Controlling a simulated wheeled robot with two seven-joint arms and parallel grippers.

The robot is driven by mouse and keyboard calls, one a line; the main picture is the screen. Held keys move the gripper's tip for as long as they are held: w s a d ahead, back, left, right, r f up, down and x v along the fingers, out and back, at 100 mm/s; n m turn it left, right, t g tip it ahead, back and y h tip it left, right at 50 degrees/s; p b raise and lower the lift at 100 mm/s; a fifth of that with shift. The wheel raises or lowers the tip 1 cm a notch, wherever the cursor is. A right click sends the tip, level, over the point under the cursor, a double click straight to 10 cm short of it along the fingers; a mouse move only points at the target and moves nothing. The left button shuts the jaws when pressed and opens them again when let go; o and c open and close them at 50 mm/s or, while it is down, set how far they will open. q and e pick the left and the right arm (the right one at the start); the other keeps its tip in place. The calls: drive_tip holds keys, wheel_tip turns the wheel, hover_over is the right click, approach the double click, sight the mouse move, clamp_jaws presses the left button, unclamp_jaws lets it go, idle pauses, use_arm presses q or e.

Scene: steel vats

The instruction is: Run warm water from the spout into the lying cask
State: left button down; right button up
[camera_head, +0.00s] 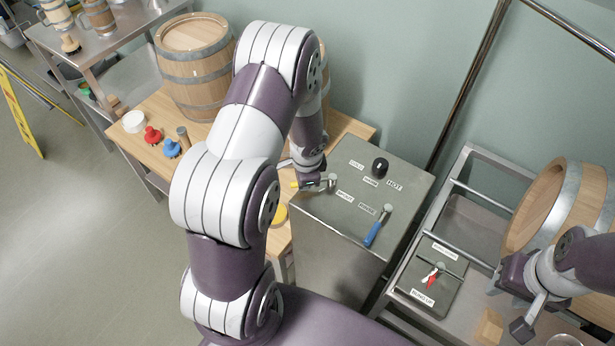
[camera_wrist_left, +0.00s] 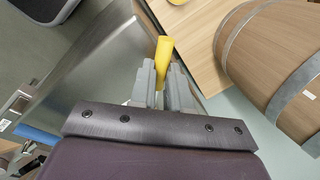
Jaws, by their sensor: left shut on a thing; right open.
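The lying cask (camera_head: 546,208), wooden with steel hoops, is at the right, partly behind my right arm. My right gripper (camera_head: 518,304) is open in front of it, with nothing seen between its fingers. My left gripper (camera_head: 308,178) is shut on the yellow lever handle (camera_wrist_left: 163,58) at the left edge of the steel control box (camera_head: 331,216). The yellow tip (camera_head: 294,184) also shows in the head view. A black knob (camera_head: 380,167) sits among COLD, WARM and HOT labels; its exact setting is unclear. I cannot make out a spout outlet or water.
A blue-handled lever (camera_head: 376,230) is on the same box. A red-handled lever (camera_head: 430,274) is on a panel marked BUNG UP. An upright cask (camera_head: 196,70) and brushes (camera_head: 152,136) stand on the wooden bench at left. Steel rails (camera_head: 462,236) border the cask's stand.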

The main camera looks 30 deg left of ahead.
use_arm(q)
drive_tip(key=shift+w+a+r+m+p, duration=0.15)
drive_tip(key=shift+w+a+m+p, duration=0.35)
drive_tip(key=shift+m+p, duration=0.45)
drive_tip(key=shift+w, duration=0.1)
drive_tip(key=c, duration=1.1)
unclamp_jaws()
drive_tip(key=shift+d, duration=0.1)
wheel_tip(320, 180, up, 12)
drive_tip(key=s+d+p, duration=0.1)
drive_tip(key=s+p, duration=0.1)
drive_tip(key=p, duration=0.3)
drive_tip(key=shift+s+d+r, duration=0.15)
